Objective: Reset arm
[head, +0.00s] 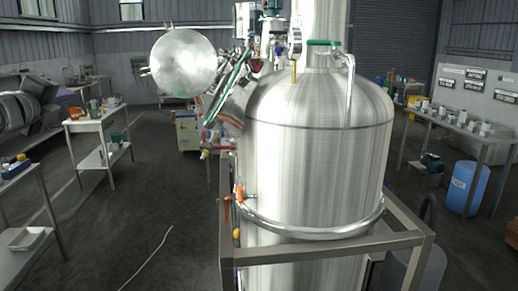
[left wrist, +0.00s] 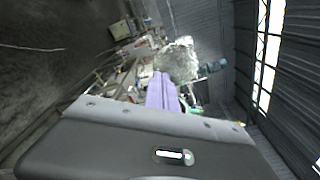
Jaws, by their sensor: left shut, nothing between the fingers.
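My left gripper (left wrist: 160,80) shows in the left wrist view. Its two pale purple fingers are together, with nothing between them. The grey palm fills the lower part of that view. I cannot clearly make out the gripper in the head view. A large steel stirred tank (head: 318,165) stands upright at the centre right of the head view. A round steel lid (head: 183,62) stands open at the tank's upper left, beside a tilted port (head: 231,108). In the left wrist view, a shiny roundish metal shape (left wrist: 178,60) lies beyond the fingertips. My right gripper is not in view.
A grey metal frame (head: 335,250) surrounds the tank's lower part. A white-topped table (head: 95,120) stands at left, and a bench with small items (head: 470,130) at right. A blue barrel (head: 466,188) is beside it. The floor (head: 130,215) left of the tank is mostly clear.

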